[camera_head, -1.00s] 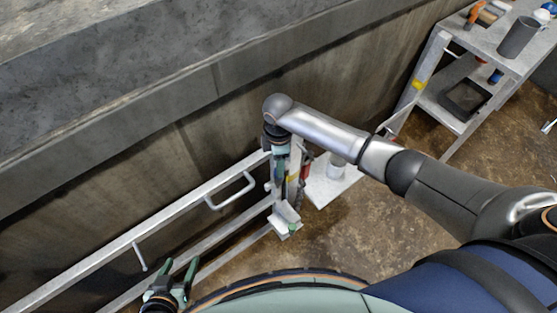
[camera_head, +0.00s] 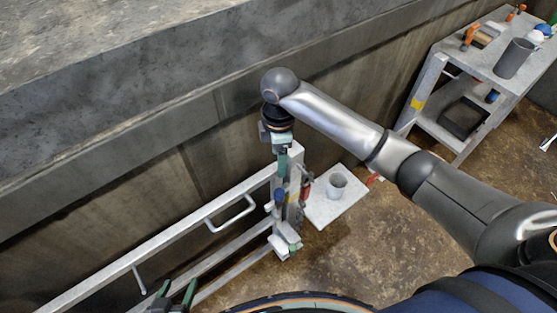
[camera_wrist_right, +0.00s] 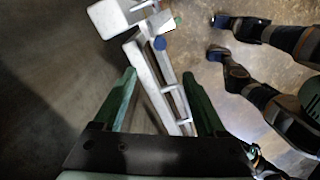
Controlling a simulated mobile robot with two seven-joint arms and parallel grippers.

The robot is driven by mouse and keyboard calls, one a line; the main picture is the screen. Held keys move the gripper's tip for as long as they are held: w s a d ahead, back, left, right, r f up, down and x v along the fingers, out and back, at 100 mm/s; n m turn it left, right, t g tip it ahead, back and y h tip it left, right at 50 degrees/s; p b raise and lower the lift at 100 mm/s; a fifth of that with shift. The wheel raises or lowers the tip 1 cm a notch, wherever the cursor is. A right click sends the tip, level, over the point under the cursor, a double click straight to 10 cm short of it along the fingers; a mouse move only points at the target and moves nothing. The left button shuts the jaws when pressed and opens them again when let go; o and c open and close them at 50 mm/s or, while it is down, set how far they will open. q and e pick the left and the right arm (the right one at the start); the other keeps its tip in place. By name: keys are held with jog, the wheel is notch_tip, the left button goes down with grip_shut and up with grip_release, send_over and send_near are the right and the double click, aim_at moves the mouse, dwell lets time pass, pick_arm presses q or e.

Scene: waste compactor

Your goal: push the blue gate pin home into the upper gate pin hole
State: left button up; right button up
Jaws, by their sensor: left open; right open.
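The blue gate pin (camera_head: 278,196) shows as a small blue end at the side of the grey gate post (camera_head: 294,166). Its round blue end (camera_wrist_right: 159,43) is clear in the right wrist view, against the pale metal, beyond the fingertips. The upper hole cannot be made out, nor how deep the pin sits. My right gripper (camera_wrist_right: 160,76) points down beside the post, open and empty, with its green fingers apart from the pin. In the head view its fingers (camera_head: 282,164) are partly hidden. My left gripper (camera_head: 174,289) is open and empty at the bottom edge, near the gate rails.
The gate's rails and handle (camera_head: 232,214) run lower left along the concrete wall (camera_head: 120,190). A shelf (camera_head: 452,82) with tools stands upper right. The floor between is clear.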

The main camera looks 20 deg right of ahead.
aim_at(280, 192)
jog(key=shift+f, duration=0.35)
jog(key=shift+c, duration=1.2)
jog(key=shift+m, duration=0.9)
notch_tip(280, 192, down, 7)
jog(key=shift+w+d+r+b, duration=0.1)
jog(key=shift+d+b, duration=0.05)
jog(key=shift+b, duration=1.1)
jog(key=c, duration=0.8)
jog(key=shift+f, duration=0.35)
jog(key=shift+c, duration=0.5)
notch_tip(280, 192, down, 6)
jog(key=b, duration=0.6)
jog(key=shift+b, duration=0.4)
grip_shut()
jog(key=shift+r, duration=0.1)
